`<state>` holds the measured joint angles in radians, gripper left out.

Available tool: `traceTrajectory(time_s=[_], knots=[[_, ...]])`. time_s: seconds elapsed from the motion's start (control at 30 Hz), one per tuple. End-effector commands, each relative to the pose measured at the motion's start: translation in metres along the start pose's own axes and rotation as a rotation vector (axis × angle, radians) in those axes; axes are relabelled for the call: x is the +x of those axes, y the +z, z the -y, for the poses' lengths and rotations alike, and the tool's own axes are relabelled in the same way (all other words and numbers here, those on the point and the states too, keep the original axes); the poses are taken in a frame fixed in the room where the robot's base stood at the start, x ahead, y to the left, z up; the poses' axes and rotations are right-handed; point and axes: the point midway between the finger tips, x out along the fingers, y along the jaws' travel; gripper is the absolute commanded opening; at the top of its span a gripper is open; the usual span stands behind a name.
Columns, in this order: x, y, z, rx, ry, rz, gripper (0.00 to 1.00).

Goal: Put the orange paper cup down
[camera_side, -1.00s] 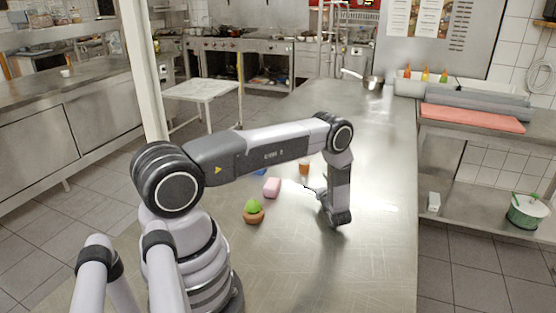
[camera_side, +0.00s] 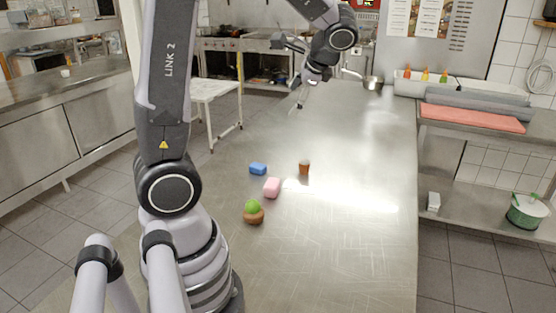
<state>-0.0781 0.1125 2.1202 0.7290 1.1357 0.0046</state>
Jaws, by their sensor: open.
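The small orange-brown paper cup (camera_side: 304,168) stands upright on the steel table, right of the sponges. My gripper (camera_side: 297,105) is raised well above the table, beyond and above the cup, with its fingers pointing down and to the left. It is open and empty, and clear of the cup.
A blue sponge (camera_side: 258,169), a pink block (camera_side: 271,188) and a brown bowl (camera_side: 254,217) with a green ball-like thing (camera_side: 253,206) in it are left of the cup. The steel table (camera_side: 350,250) is bare on its right and front. A pot (camera_side: 372,83) stands at the far end.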

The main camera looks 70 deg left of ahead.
Motion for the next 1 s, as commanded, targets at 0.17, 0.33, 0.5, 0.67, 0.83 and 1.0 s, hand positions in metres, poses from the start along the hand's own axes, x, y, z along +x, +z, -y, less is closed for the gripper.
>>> traceTrajectory(time_s=[0.17,0.33,0.5,0.67,0.83,1.0], knots=[[-0.051,0.054,-0.053,-0.214,0.204,-0.291,0.71],[-0.081,0.087,-0.101,-0.363,0.387,-0.538,0.71],[-0.096,0.103,-0.128,-0.440,0.499,-0.680,0.71],[-0.099,0.107,-0.134,-0.460,0.532,-0.716,0.71],[-0.099,0.107,-0.134,-0.459,0.531,-0.715,0.71],[-0.099,0.107,-0.134,-0.459,0.530,-0.714,0.71]])
